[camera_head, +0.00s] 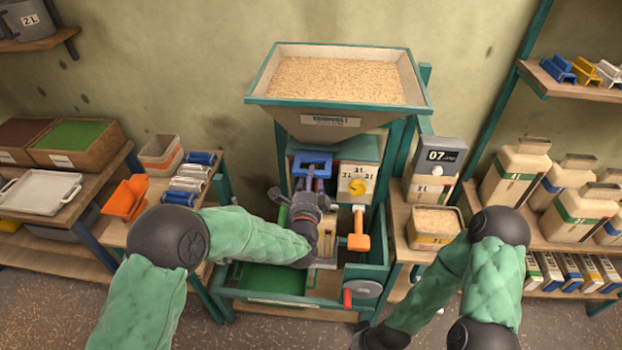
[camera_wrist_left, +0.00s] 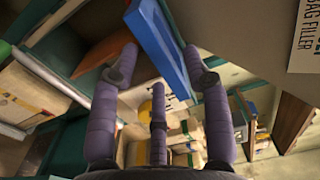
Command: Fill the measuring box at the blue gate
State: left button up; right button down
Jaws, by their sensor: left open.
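The blue gate (camera_head: 312,160) is on the front of the machine, under the grain-filled hopper (camera_head: 338,117). My left gripper (camera_head: 310,182) is open, with its fingers pointing up at the blue gate. In the left wrist view the blue gate (camera_wrist_left: 158,42) shows as a blue bar between the fingertips of my left gripper (camera_wrist_left: 162,62). I cannot tell if they touch it. A pale box-like part (camera_head: 327,247) shows below the gate, partly hidden by my left gripper; I cannot tell if it is the measuring box.
An orange handle (camera_head: 358,232) hangs right of the gate, below a yellow dial (camera_head: 357,186). A grain-filled box (camera_head: 434,226) stands on the right shelf. A green tray (camera_head: 268,280) lies low in the frame.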

pick_arm(q)
jog(key=shift+w, duration=0.55)
grip_shut()
jog(key=s, duration=0.4)
jog(key=shift+s+a+p, duration=0.1)
jog(key=shift+s+p, duration=0.2)
jog(key=shift+s, duration=0.1)
grip_release()
